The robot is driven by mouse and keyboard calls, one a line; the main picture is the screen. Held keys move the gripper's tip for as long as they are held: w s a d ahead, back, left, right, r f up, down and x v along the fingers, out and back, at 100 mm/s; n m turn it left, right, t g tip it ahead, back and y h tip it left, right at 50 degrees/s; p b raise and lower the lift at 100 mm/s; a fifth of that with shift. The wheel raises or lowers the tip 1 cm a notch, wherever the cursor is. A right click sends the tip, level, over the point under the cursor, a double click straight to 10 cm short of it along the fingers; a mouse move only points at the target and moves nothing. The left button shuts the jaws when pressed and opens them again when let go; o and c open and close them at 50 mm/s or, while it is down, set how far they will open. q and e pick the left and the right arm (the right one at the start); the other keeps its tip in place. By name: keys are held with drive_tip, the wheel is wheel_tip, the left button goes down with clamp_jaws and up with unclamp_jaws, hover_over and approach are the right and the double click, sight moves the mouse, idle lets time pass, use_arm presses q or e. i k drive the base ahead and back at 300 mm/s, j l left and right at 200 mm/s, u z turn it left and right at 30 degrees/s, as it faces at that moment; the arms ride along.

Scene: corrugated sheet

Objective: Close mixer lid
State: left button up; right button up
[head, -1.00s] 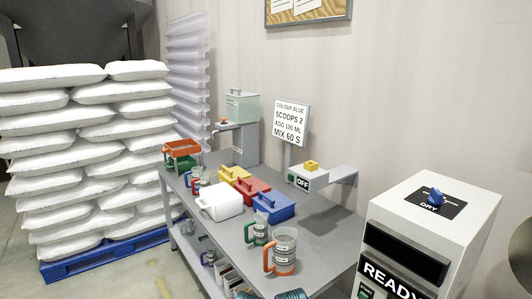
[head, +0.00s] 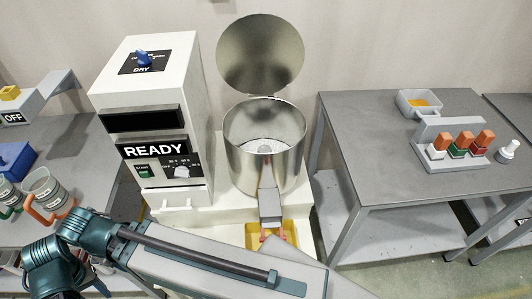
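The mixer's round metal lid (head: 260,52) stands raised and open above and behind the steel drum (head: 263,178) in the head view. The drum's mouth is uncovered and pale material (head: 263,146) shows inside. The white control cabinet (head: 150,120) stands left of the drum; its display reads READY and the blue knob (head: 143,57) on top is at DRY. My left arm crosses the lower part of the view in front of the mixer, below the lid. Its gripper is not visible. My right gripper is out of view.
A grey spout (head: 269,204) on the drum front hangs over a yellow tray (head: 254,236), partly hidden by my arm. A grey table (head: 365,125) at the right holds a scoop (head: 420,102) and a rack (head: 445,162). The left bench (head: 62,150) holds jugs (head: 45,188).

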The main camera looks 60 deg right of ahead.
sight(259, 54)
drive_tip(key=z, duration=1.95)
drive_tip(key=u, duration=1.6)
drive_tip(key=k+l, duration=0.55)
